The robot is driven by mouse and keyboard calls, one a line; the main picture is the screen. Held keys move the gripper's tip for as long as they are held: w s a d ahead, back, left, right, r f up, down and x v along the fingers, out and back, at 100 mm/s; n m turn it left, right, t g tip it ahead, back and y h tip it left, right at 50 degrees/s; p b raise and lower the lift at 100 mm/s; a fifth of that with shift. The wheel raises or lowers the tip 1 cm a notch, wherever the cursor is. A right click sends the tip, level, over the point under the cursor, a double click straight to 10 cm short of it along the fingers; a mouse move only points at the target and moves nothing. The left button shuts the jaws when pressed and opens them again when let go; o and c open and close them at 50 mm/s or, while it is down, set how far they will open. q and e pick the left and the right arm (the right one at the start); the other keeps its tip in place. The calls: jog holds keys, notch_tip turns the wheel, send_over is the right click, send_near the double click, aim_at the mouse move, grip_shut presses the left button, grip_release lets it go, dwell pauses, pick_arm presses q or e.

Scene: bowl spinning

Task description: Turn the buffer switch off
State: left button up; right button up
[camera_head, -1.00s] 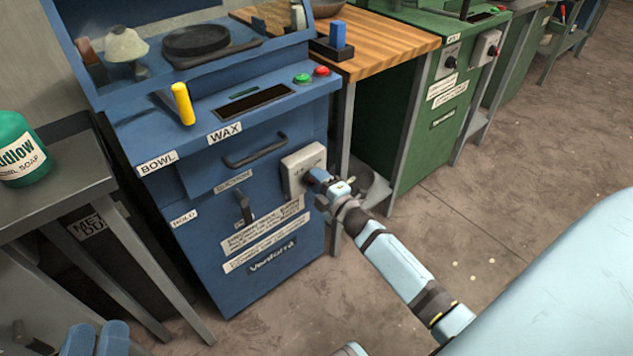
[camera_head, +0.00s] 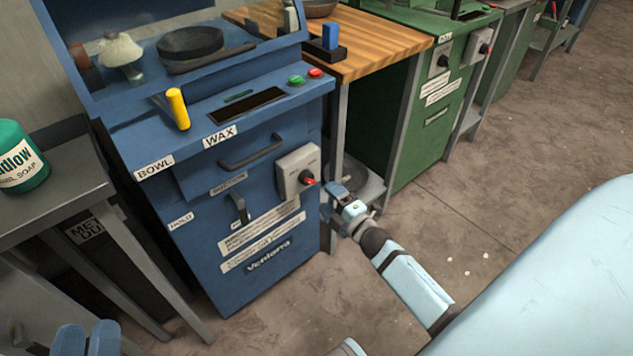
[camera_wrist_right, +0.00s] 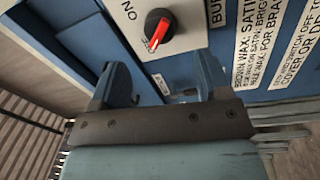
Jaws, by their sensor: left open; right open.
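The buffer switch box (camera_head: 299,172) is a pale grey plate on the front of the blue machine (camera_head: 220,200). Its black rotary knob with a red mark (camera_head: 307,180) is in plain sight, and it shows at the top of the right wrist view (camera_wrist_right: 158,28). A partly cut-off label sits beside it. My right gripper (camera_head: 336,197) is just right of and below the switch, apart from the knob. In the right wrist view its two fingers (camera_wrist_right: 160,85) are spread with nothing between them. My left gripper (camera_head: 86,338) is open and empty at the bottom left corner.
A drawer handle (camera_head: 250,152) and a lower lever (camera_head: 240,208) stick out left of the switch. A wooden-topped bench (camera_head: 385,45) and green machine (camera_head: 400,130) stand to the right. A grey table (camera_head: 60,195) stands left. The floor in front is open.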

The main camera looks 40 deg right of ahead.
pick_arm(q)
jog(key=f, duration=0.1)
jog(key=f+g, duration=0.1)
jog(key=f+y, duration=0.1)
jog(key=shift+w+a+f+p, duration=0.2)
jog(key=shift+a+p, duration=0.1)
jog(key=shift+p, duration=0.1)
pick_arm(e)
jog(key=s, duration=0.6)
jog(key=shift+s+d+f, duration=0.15)
jog(key=shift+d+f, duration=0.05)
jog(key=shift+f, duration=0.05)
pick_arm(q)
jog(key=shift+r, duration=0.25)
